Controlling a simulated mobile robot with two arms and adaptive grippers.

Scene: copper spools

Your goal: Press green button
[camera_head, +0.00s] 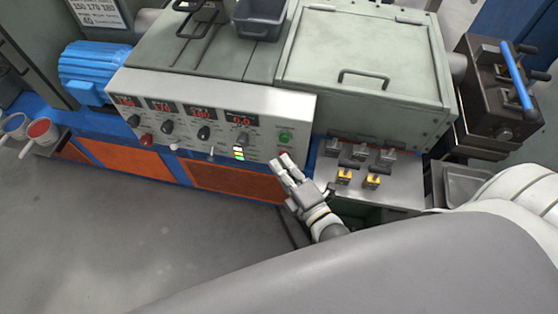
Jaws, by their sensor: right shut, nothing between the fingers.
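The green button (285,138) sits at the right end of the grey control panel (262,104), below and to the right of the red digit displays. My right gripper (282,163) is shut and empty. Its fingertips are just below the green button in the picture, in front of the panel's lower right edge. I cannot tell how far they are from the panel; the button shows uncovered. My left gripper is not in view.
A metal shelf (398,192) with grey and yellow switches (344,176) lies right of my gripper. A lidded box (361,70) with a handle stands above. A blue motor (95,68) is at left. Open grey floor (120,235) lies in front.

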